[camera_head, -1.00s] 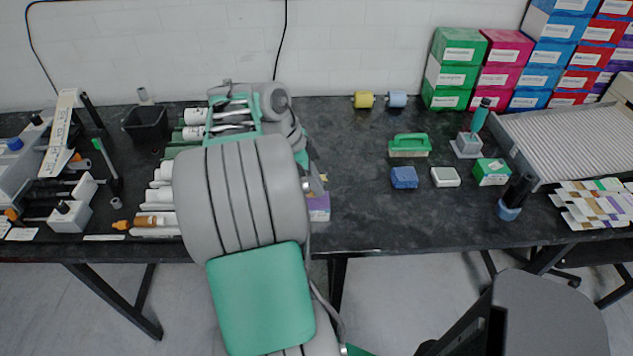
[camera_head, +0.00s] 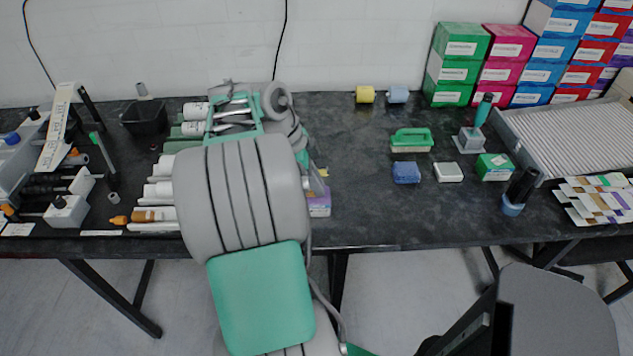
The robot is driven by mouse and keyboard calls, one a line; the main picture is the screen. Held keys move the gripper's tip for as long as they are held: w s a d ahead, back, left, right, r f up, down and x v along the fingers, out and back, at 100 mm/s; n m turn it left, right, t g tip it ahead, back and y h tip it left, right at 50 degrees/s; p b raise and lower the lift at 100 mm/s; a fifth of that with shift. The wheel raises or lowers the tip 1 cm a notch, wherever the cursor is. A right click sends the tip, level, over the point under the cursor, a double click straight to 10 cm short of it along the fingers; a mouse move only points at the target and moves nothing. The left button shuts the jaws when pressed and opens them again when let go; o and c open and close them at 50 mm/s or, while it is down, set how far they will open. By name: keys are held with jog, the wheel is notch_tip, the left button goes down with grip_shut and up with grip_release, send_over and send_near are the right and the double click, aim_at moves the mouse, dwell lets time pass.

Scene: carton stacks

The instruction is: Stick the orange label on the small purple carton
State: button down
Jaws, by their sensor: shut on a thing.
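A small purple carton (camera_head: 319,204) with a pale front stands near the front of the dark bench. My arm hides its left part. My gripper (camera_head: 316,184) is mostly hidden behind my own arm, just above and behind the carton as seen here. A small yellow-orange patch, the orange label (camera_head: 324,172), shows at the gripper's edge. The gripper is shut on it, though its fingertips are not clear. No orange label can be made out on the visible part of the carton. Whether the label touches the carton cannot be told.
White bottles (camera_head: 158,190) lie left of my arm, near a black bin (camera_head: 145,118). Stacked cartons (camera_head: 510,68) stand at the back right.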

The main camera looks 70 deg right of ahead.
jog(key=shift+f+b, duration=0.55)
dwell(1.2)
jog(key=c, duration=1.4)
grip_release()
jog(key=shift+o, duration=0.4)
jog(key=shift+o, duration=1.4)
jog(key=shift+r, duration=0.1)
jog(key=shift+r+p, duration=2.5)
jog(key=shift+r, duration=0.5)
